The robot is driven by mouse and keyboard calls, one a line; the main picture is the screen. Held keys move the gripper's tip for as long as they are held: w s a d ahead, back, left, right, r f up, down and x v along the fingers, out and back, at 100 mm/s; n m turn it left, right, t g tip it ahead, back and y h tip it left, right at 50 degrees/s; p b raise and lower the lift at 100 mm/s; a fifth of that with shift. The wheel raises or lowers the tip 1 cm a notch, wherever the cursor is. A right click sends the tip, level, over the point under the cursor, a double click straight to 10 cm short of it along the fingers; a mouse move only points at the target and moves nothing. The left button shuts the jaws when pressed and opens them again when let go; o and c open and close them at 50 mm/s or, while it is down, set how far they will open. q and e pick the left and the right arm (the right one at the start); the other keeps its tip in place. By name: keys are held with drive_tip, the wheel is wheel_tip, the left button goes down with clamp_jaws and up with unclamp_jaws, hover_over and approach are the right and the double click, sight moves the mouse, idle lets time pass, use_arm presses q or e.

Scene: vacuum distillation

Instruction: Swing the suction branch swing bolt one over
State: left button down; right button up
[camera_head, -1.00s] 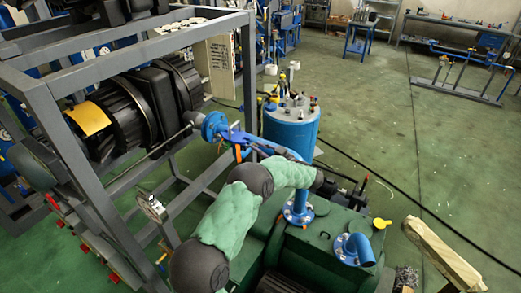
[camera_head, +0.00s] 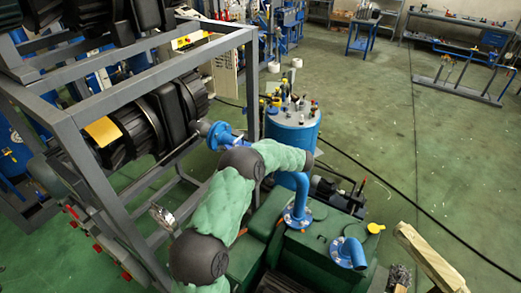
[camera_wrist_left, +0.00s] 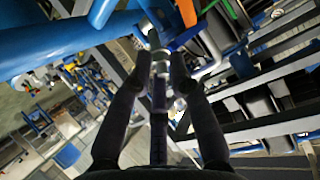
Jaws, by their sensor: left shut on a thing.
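The suction branch shows in the head view as a blue bent pipe (camera_head: 298,190) with a flange on the green machine. Part of a large blue pipe (camera_wrist_left: 55,45) crosses the upper left of the left wrist view. A small pale metal swing bolt (camera_wrist_left: 160,68) sits between the fingers of my left gripper (camera_wrist_left: 159,62), which is shut on it close to the blue pipe. In the head view my left arm covers the gripper and the bolt. Which bolt of the joint it is, I cannot tell. My right gripper is in neither view.
A blue flange (camera_head: 221,136) at a grey frame (camera_head: 95,190) lies left of my arm. A blue drum (camera_head: 293,128) with bottles stands behind it. An open blue elbow (camera_head: 348,252) and a wooden beam (camera_head: 432,257) are at the lower right. Open floor lies beyond.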

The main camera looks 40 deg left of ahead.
use_arm(q)
drive_tip(key=a+r+h+p, duration=0.1)
drive_tip(key=p, duration=0.1)
drive_tip(key=r+h+p, duration=0.1)
drive_tip(key=p, duration=0.2)
drive_tip(key=shift+a+r+h, duration=0.15)
drive_tip(key=shift+a+h, duration=0.15)
drive_tip(key=shift+a, duration=0.05)
drive_tip(key=shift+a+r+n+h+p, duration=0.1)
drive_tip(key=shift+a+n+h+p, duration=0.2)
drive_tip(key=shift+a+h+p, duration=0.6)
drive_tip(key=shift+h, duration=0.4)
drive_tip(key=shift+s+a+r+t+h, duration=0.15)
drive_tip(key=shift+a+t+h, duration=0.15)
drive_tip(key=shift+a+h, duration=0.5)
drive_tip(key=shift+d+h, duration=0.2)
drive_tip(key=shift+h, duration=0.1)
drive_tip(key=c, duration=1.4)
unclamp_jaws()
drive_tip(key=shift+o, duration=0.2)
drive_tip(key=shift+f, duration=0.25)
drive_tip(key=v, duration=1.2)
drive_tip(key=shift+a, duration=0.1)
